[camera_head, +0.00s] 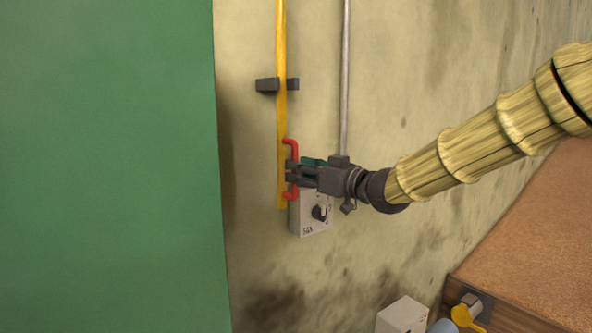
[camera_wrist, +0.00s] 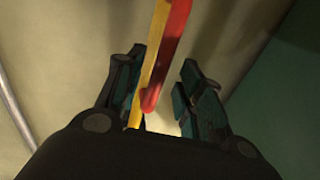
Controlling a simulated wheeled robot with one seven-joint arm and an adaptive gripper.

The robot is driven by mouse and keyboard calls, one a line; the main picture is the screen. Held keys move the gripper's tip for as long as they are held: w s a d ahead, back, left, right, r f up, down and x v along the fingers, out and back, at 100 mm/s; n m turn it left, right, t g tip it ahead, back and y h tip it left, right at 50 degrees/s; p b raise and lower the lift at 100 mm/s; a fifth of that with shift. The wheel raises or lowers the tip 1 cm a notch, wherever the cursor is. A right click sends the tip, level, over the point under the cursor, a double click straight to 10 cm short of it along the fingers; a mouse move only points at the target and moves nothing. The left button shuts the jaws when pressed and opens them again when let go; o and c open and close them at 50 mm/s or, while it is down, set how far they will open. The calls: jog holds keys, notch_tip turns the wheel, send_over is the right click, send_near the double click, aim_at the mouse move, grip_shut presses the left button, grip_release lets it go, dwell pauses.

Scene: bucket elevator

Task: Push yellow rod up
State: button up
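The yellow rod (camera_head: 281,50) runs upright along the wall, from the top of the head view down to beside a grey box. A red handle (camera_head: 295,150) is fixed to its lower part. My gripper (camera_head: 291,173) is at the handle, coming from the right. In the wrist view, the red handle (camera_wrist: 174,45) and the yellow rod (camera_wrist: 150,75) show between the two fingers of my gripper (camera_wrist: 162,62). The fingers are apart, with a clear gap between the handle and the right finger. My gripper partly hides the middle of the handle in the head view.
A dark bracket (camera_head: 268,85) sits at the rod higher up. A grey switch box (camera_head: 311,217) with a black knob is just below my gripper, under a grey pipe (camera_head: 345,70). A large green surface (camera_head: 105,165) fills the left. A brown surface (camera_head: 535,220) is at lower right.

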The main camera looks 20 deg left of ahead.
jog(key=v, duration=0.9)
jog(key=shift+d, duration=0.3)
